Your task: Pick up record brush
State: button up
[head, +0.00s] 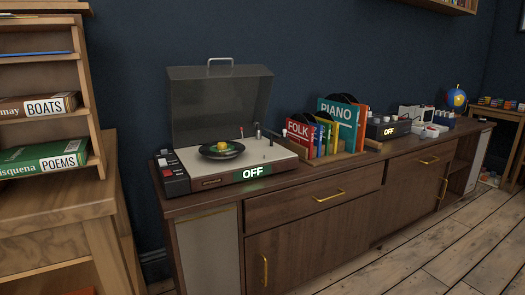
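I cannot make out a record brush for certain in the head view. A record player (270,156) stands on the left part of the wooden sideboard, with its smoky lid (215,103) raised. A dark record (236,152) lies on its platter. A small yellow patch (223,146) shows at the record's middle; I cannot tell whether it is a label or a separate thing. An "OFF" sign shows at the player's front. My gripper is not in view.
The sideboard (315,222) also bears a rack of records with "FOLK" (299,131) and "PIANO" (339,113) dividers, a second device (388,129) marked "OFF", and a globe (456,98). A wooden bookshelf (93,112) stands at left. Plank floor (440,250) is clear at lower right.

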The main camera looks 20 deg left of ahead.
aim_at(373, 145)
jog(key=z, duration=0.25)
jog(key=i, duration=2.4)
jog(key=u, duration=0.55)
